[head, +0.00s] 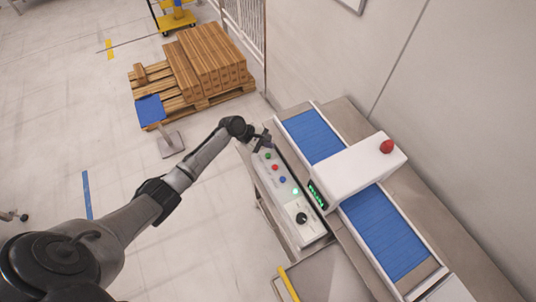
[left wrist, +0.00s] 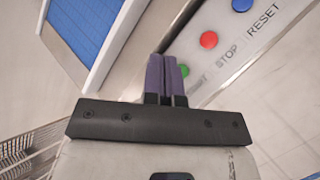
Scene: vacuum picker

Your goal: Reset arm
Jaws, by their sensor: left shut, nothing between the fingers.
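My left gripper (head: 262,141) is at the far end of the control panel (head: 318,231), close to the green button (head: 267,155). In the left wrist view its two purple fingers (left wrist: 167,60) are together with nothing between them. The green button (left wrist: 184,71) is partly hidden behind the fingertips, and I cannot tell whether they touch it. Beyond it are the red button (left wrist: 208,40) by the word STOP and the blue button (left wrist: 242,5) by RESET. My right gripper is not in view.
The panel also has a lit green lamp (head: 295,191) and a black knob (head: 301,218). A blue conveyor belt (head: 313,135) runs beside it under a white housing (head: 355,172) with a red top button (head: 387,146). A pallet (head: 178,108) of boxes stands behind. Floor at left is open.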

